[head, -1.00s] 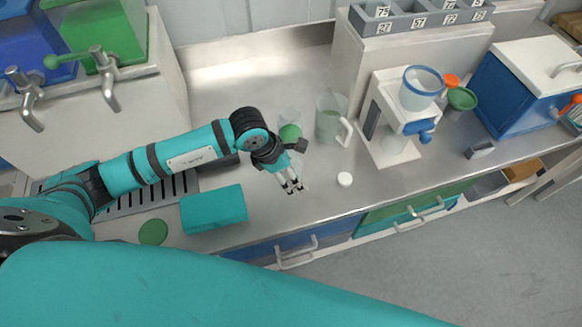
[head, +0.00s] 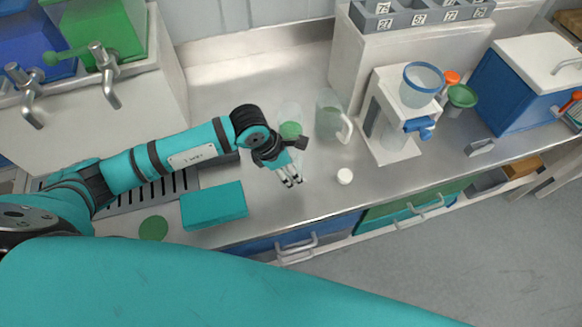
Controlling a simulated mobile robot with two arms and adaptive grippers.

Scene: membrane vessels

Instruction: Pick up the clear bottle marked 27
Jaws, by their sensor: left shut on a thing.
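My left gripper (head: 291,181) points down over the steel counter, left of the small white cap. Its fingers are close together, shut on a small clear thing that hardly shows between and behind them. It looks like the clear bottle, but no mark 27 can be read on it. A clear vessel with green in it (head: 290,129) stands just behind my gripper, partly hidden by the wrist. My right gripper is not in view.
A clear jug (head: 329,118) stands right of my wrist. A white cap (head: 345,176) lies nearby. A teal box (head: 213,206) is to the left. A white and blue device (head: 394,140) stands right. A grey rack (head: 425,18) with numbered labels, one reading 27, sits on the raised ledge.

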